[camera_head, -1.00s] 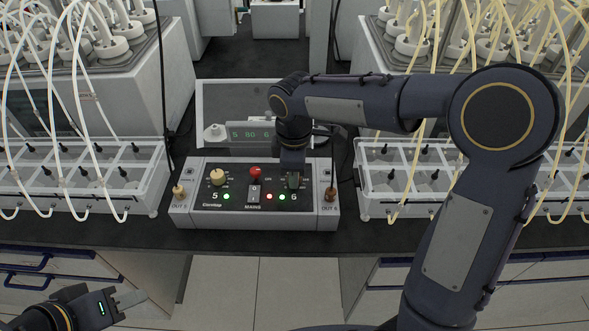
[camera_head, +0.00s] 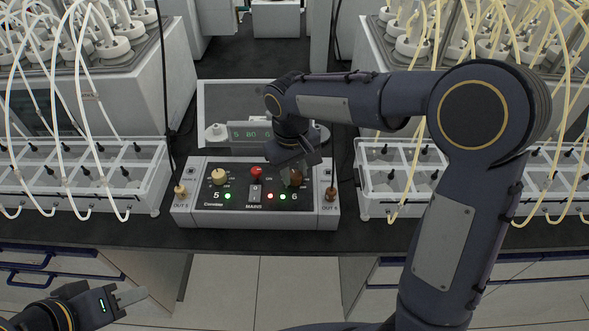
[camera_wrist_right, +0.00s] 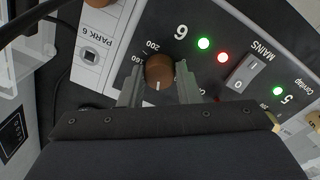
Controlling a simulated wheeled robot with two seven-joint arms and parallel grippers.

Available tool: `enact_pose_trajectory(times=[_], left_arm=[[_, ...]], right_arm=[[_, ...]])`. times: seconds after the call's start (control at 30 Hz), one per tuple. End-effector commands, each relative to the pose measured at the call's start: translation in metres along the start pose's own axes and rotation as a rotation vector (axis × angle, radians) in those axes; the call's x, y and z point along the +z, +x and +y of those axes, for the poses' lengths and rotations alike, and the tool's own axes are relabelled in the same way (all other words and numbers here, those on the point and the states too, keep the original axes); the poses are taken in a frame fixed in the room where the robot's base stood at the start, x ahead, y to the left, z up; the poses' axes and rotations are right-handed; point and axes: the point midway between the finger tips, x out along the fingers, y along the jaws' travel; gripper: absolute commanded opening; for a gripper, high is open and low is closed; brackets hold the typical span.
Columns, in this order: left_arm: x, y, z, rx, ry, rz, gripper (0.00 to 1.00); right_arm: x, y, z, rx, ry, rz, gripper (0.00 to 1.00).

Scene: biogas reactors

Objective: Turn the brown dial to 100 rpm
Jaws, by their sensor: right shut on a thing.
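The brown dial (camera_wrist_right: 159,70) sits on the control box's section 6. In the wrist view its white line points toward the bottom of the picture; the scale shows 200 and what looks like 160, and the rest is hidden. My right gripper (camera_wrist_right: 159,84) has one finger on each side of the dial and is shut on it. In the head view, my right gripper (camera_head: 295,170) covers part of the brown dial (camera_head: 296,181). My left gripper (camera_head: 130,296) is low at the left, away from the box; its finger gap is unclear.
The control box (camera_head: 254,218) also carries a cream dial (camera_head: 218,176), a red knob (camera_head: 257,174) and a mains switch (camera_head: 254,193). A device with a green display (camera_head: 251,134) stands behind. White racks (camera_head: 134,198) with tubes flank it.

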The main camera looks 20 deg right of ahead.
Motion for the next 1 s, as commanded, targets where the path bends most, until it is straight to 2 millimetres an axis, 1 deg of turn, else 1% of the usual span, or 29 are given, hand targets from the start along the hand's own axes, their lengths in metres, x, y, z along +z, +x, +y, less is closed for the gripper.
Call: enact_pose_trajectory(times=[0.2,0.5,0.7,1.0], left_arm=[[-0.001,-0.0019,0.0009,0.0,0.0,0.0,0.36],[-0.0016,-0.0032,0.0014,0.0,0.0,0.0,0.36],[-0.0017,-0.0035,0.0016,0.0,0.0,0.0,0.36],[-0.0018,-0.0035,0.0016,0.0,0.0,0.0,0.36]], right_arm=[[-0.0009,-0.0013,0.0002,0.001,0.17,-0.006,0.07],[-0.0011,-0.0011,0.0004,0.0,0.324,-0.014,0.07],[-0.0012,-0.001,0.0005,0.0,0.368,-0.016,0.07],[-0.0012,-0.001,0.0005,0.0,0.378,-0.016,0.07]])
